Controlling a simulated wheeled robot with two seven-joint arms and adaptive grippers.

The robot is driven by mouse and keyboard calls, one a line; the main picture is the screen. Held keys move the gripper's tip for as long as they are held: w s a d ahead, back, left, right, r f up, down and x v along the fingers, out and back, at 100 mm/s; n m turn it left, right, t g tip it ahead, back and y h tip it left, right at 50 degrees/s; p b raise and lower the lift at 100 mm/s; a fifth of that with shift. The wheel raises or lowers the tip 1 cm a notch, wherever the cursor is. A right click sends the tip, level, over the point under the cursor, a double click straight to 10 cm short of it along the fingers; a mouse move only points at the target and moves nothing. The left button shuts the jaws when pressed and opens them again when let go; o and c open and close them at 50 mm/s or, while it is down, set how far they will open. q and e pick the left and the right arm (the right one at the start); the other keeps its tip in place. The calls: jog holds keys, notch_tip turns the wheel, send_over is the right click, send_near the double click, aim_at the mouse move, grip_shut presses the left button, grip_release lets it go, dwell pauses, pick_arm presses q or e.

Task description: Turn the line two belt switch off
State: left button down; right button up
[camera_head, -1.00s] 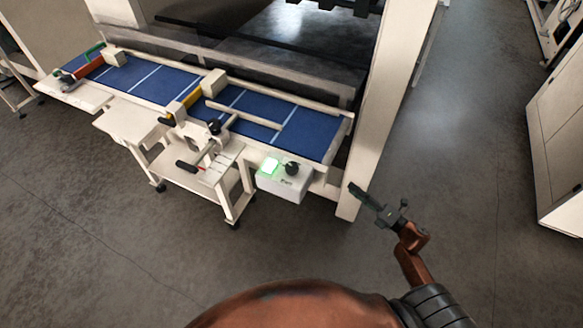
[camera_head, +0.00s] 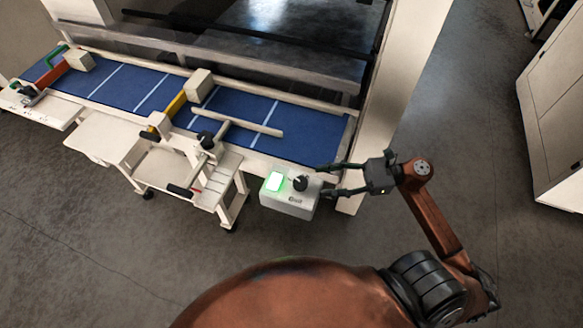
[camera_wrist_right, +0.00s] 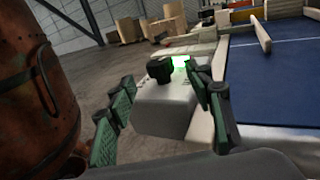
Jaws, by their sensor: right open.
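The belt switch is a black round knob (camera_head: 300,183) on top of a small pale control box (camera_head: 288,203) at the front right end of the blue conveyor. A lit green lamp (camera_head: 274,181) sits left of the knob. My right gripper (camera_head: 325,180) is open just right of the box, its two fingers pointing left toward the knob. In the right wrist view the knob (camera_wrist_right: 160,69) shows beyond and between the open fingers (camera_wrist_right: 155,115), apart from them, with the green glow behind it. The label on the box is too small to read. My left gripper is not in view.
The blue belt (camera_head: 225,107) has pale rails and a yellow bar (camera_head: 168,112) across it. A second black knob (camera_head: 206,140) stands on a small cart (camera_head: 180,172) left of the box. A cream machine post (camera_head: 385,110) rises close behind my right gripper.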

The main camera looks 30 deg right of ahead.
aim_at(300, 182)
jog(key=p+x, duration=0.1)
jog(key=x, duration=0.6)
jog(key=shift+r, duration=0.15)
jog(key=shift+a, duration=0.2)
jog(key=shift+w+a, duration=0.1)
jog(key=shift+c, duration=0.2)
jog(key=c, duration=1.1)
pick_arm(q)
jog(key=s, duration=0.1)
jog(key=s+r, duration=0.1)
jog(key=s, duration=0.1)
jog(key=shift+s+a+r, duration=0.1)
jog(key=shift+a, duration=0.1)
